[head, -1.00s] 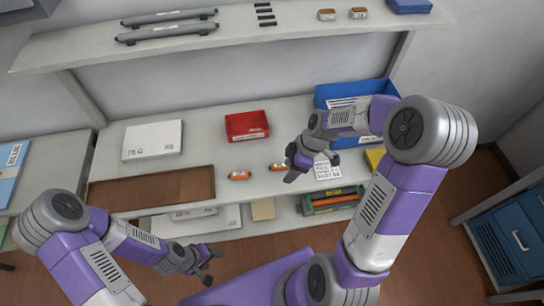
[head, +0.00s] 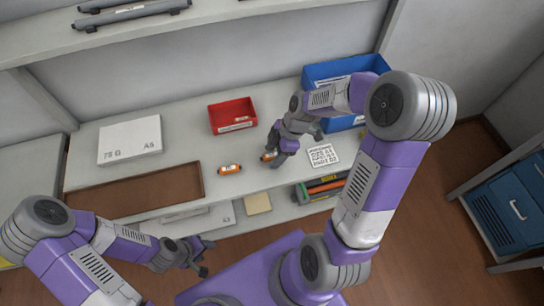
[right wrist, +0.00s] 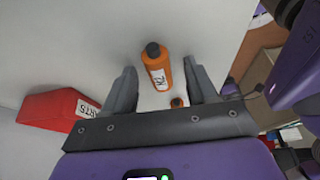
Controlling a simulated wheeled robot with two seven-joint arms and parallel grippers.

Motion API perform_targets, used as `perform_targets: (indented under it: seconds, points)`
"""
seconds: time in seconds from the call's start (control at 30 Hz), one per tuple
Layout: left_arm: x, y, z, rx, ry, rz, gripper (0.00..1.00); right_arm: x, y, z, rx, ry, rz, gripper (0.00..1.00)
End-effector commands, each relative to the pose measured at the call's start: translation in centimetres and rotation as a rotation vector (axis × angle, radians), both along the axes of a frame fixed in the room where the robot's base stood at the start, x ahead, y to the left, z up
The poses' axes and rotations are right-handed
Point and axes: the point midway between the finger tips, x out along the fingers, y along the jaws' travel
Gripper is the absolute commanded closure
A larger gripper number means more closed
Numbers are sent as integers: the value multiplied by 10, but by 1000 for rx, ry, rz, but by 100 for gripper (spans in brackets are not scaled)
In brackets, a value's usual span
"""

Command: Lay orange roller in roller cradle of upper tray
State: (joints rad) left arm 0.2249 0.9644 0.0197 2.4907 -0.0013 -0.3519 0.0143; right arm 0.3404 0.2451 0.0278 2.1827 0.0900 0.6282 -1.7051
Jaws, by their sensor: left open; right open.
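A long orange bar (head: 325,187), which looks like the orange roller, lies in a dark tray unit on the shelf below the worktop, beside a green bar; its ends are unclear. I cannot make out a roller cradle. My right gripper (head: 279,160) is open, low over the worktop at the right small orange bottle (head: 268,156). In the right wrist view, the dark cap of an orange bottle (right wrist: 178,102) shows between the finger bases, and another black-capped orange bottle (right wrist: 158,73) lies farther out. My left gripper (head: 206,257) is open and empty in front of the worktop.
A red bin (head: 232,115) and a blue bin (head: 312,76) stand at the back of the worktop. The left orange bottle (head: 229,169), a white package (head: 130,140) and a printed card (head: 322,155) lie there too. A brown recessed area (head: 135,190) is at front left.

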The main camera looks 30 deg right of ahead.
Motion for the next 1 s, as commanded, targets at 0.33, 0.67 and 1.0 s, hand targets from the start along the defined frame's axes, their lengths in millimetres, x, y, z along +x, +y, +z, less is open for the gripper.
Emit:
perform_targets:
  seconds: [0.33,0.67,1.0]
  points:
    - [0,0,1,0,0,0,48,0,0,1,0,0,-1,75]
    - [0,0,0,0,0,0,48,0,0,1,0,0,-1,100]
    - [0,0,13,0,0,0,48,1,-1,38,-2,-7,-2,100]
